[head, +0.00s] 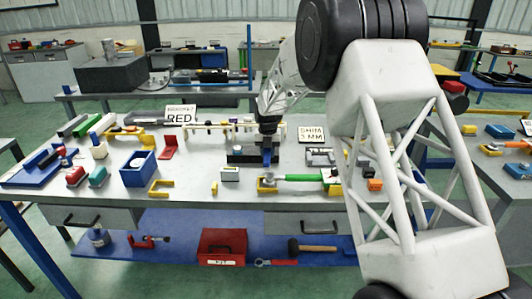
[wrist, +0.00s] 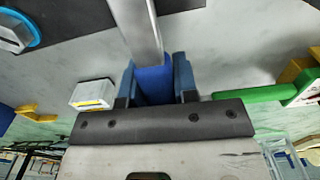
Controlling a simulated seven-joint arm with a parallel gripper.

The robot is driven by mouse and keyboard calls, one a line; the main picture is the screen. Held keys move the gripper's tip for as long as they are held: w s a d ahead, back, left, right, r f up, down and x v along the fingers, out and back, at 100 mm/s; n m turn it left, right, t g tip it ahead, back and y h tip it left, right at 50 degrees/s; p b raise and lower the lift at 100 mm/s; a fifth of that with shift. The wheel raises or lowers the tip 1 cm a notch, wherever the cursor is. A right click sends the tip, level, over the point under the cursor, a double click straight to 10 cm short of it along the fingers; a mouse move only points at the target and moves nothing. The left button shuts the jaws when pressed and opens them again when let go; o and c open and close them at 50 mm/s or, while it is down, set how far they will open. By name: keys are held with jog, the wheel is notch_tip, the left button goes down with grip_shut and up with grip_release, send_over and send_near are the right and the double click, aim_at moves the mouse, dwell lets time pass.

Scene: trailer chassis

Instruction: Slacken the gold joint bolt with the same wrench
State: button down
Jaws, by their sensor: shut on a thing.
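My gripper (head: 267,150) points down over the middle of the workbench. In the wrist view my gripper (wrist: 156,85) has its two blue fingers closed on the blue grip (wrist: 154,84) of a tool, which I take to be the wrench. Its grey metal shaft (wrist: 142,28) runs away from the fingers, toward the top of that view. The shaft's far end is out of view. A green handle (head: 300,178) lies on the bench just right of my gripper, and it also shows in the wrist view (wrist: 248,94). I cannot make out the gold joint bolt for certain.
A white block (head: 230,174) stands just left of my gripper. A dark block (head: 243,155) is close beside it. A sign reading RED (head: 180,116), a blue box (head: 138,168) and a yellow bracket (head: 160,187) are further left. A red box (head: 222,246) sits on the lower shelf.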

jog(key=shift+d+n, duration=0.25)
jog(key=shift+n, duration=0.15)
jog(key=shift+a+m, duration=0.2)
jog(key=shift+m, duration=0.1)
dwell(0.7)
jog(key=shift+r, duration=0.15)
jog(key=shift+r, duration=2.85)
jog(key=shift+d, duration=0.1)
